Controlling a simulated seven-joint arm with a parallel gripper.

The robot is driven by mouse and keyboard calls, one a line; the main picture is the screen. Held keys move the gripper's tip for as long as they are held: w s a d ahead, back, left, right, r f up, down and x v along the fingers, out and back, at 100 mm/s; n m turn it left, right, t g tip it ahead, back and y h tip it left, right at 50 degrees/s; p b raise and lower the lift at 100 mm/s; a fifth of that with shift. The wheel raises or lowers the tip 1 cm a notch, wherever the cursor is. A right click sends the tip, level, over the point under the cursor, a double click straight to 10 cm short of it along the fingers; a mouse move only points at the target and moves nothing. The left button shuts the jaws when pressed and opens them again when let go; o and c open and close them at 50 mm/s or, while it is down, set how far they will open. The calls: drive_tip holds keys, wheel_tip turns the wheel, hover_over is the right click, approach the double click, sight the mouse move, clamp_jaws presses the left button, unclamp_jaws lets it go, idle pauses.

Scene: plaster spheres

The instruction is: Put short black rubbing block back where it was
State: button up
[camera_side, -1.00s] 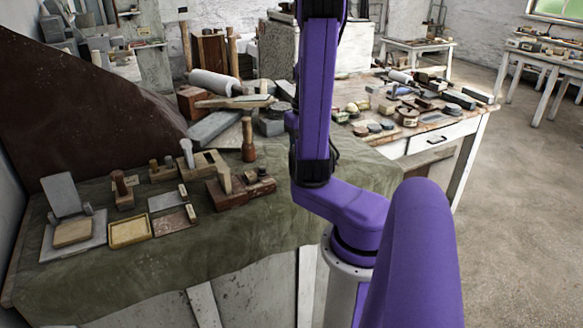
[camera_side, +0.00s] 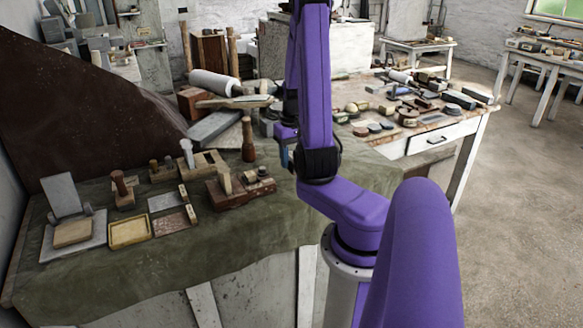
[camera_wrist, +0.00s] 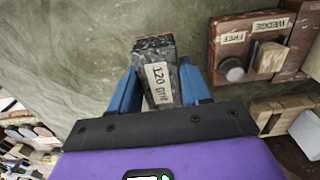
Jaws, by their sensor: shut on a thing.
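The short black rubbing block (camera_wrist: 152,50) is between my gripper's blue fingers in the wrist view. It is dark and mottled, with an orange-brown far end and a pale label reading "120 grit". My gripper (camera_wrist: 158,80) is shut on it. The green cloth lies below the block; I cannot tell the height exactly. In the side view only a blue bit of my gripper (camera_side: 284,155) shows beside my purple arm, and the block cannot be made out there.
A red-brown holder (camera_side: 240,192) with labels "WEDGE" and "FREE" stands close by; it also shows in the wrist view (camera_wrist: 232,42). A yellow tray (camera_side: 129,232) and a wooden mallet (camera_side: 248,142) stand on the cloth (camera_side: 190,262). Bare cloth lies between holder and arm.

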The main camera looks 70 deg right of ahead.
sight(291, 168)
drive_tip(key=shift+w+d+f, duration=0.3)
drive_tip(key=shift+f, duration=1.85)
drive_tip(key=shift+f, duration=0.15)
drive_tip(key=o, duration=1.1)
drive_tip(key=shift+o, duration=0.2)
